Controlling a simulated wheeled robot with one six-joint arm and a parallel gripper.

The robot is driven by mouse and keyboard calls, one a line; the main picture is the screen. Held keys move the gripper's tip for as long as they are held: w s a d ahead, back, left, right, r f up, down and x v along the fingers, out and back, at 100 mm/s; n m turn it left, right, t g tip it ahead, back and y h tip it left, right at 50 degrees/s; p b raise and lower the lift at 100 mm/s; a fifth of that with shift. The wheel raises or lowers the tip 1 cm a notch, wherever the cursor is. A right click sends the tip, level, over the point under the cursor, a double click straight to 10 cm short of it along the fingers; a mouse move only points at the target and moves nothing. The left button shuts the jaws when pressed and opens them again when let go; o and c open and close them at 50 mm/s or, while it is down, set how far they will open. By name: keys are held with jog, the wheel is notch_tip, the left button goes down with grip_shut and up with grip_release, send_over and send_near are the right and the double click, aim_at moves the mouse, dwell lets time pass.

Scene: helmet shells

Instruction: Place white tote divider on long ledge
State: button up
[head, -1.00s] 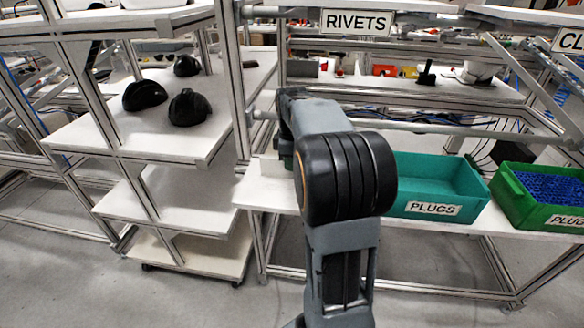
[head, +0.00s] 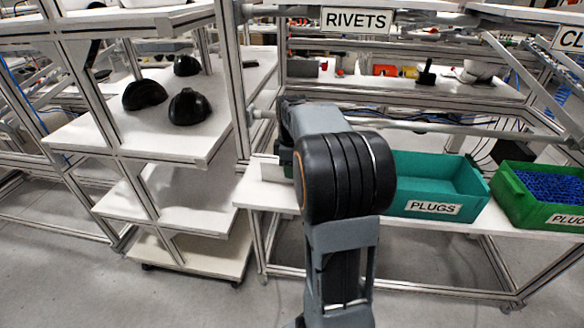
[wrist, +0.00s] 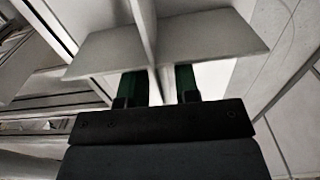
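The white tote divider (wrist: 190,40) fills the top of the wrist view as pale crossed panels. My gripper (wrist: 159,82) has two green fingers that reach up to the divider, one on each side of its upright panel. Their tips are hidden behind it; it appears held between them. In the head view my arm hides the gripper, and a small white piece (head: 269,171) shows just left of the arm joint, perhaps the divider's edge. The long ledge (head: 262,196) is the white shelf that carries the bins; its part behind my arm is hidden.
A teal PLUGS bin (head: 435,186) and a green bin (head: 542,190) of blue plugs stand on the ledge right of my arm. A white shelf rack (head: 185,150) with black helmet shells (head: 188,106) stands to the left. Metal posts and rails frame the ledge.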

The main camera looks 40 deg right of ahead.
jog(key=shift+r, duration=0.1)
notch_tip(320, 180, up, 12)
jog(key=p, duration=0.2)
jog(key=s+a+f+m+t, duration=0.1)
jog(key=s+a+f+m, duration=0.3)
jog(key=a, duration=0.5)
jog(key=s+a+f+m+t, duration=0.2)
jog(key=s+a+f+m, duration=0.3)
jog(key=s+a+f, duration=0.3)
jog(key=shift+s+a+f, duration=0.4)
jog(key=shift+s+a, duration=0.6)
jog(key=shift+s, duration=0.05)
jog(key=shift+r+t+p, duration=0.3)
jog(key=shift+r+p, duration=0.2)
jog(key=shift+r, duration=0.45)
jog(key=shift+d, duration=0.2)
